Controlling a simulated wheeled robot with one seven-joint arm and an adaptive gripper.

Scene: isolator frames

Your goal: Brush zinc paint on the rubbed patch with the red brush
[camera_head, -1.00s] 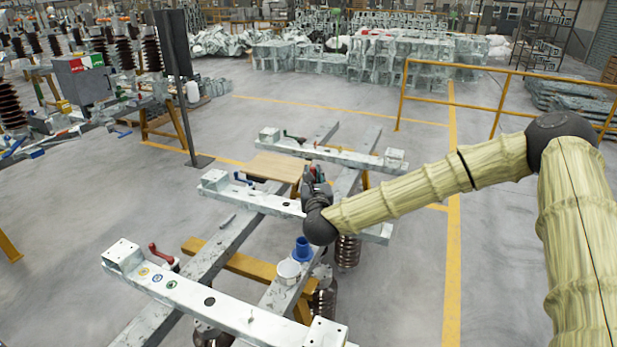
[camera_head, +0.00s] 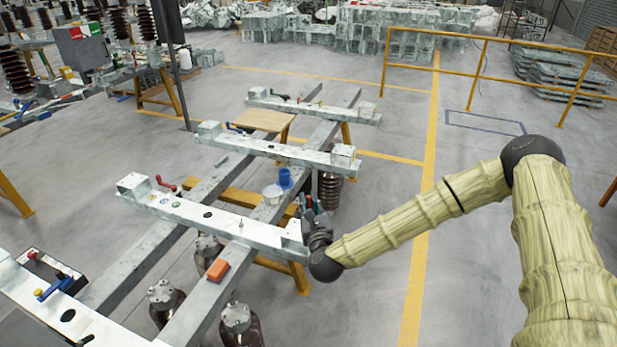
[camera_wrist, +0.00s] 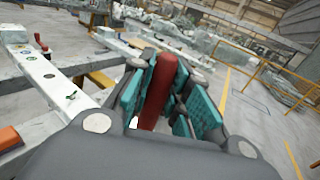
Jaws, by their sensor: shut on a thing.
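My gripper (camera_head: 316,212) is beside the right end of a long pale metal beam (camera_head: 235,226) in the head view. In the wrist view my gripper (camera_wrist: 158,100) has its teal pads shut on a red handle (camera_wrist: 160,92), which I take for the red brush. Its bristles are hidden. A white pot (camera_head: 272,194) and a blue cup (camera_head: 285,178) stand behind that beam, apart from my gripper. Small round coloured marks (camera_head: 164,201) show on the beam's left part. I cannot make out which spot is the rubbed patch.
A red crank handle (camera_head: 166,183) stands by the beam's left end. An orange block (camera_head: 217,270) lies on a lengthwise rail. More beams cross the rails behind. A nearer beam (camera_head: 65,312) is at lower left. Ribbed insulators hang below. Floor to the right is clear up to the yellow railing (camera_head: 480,72).

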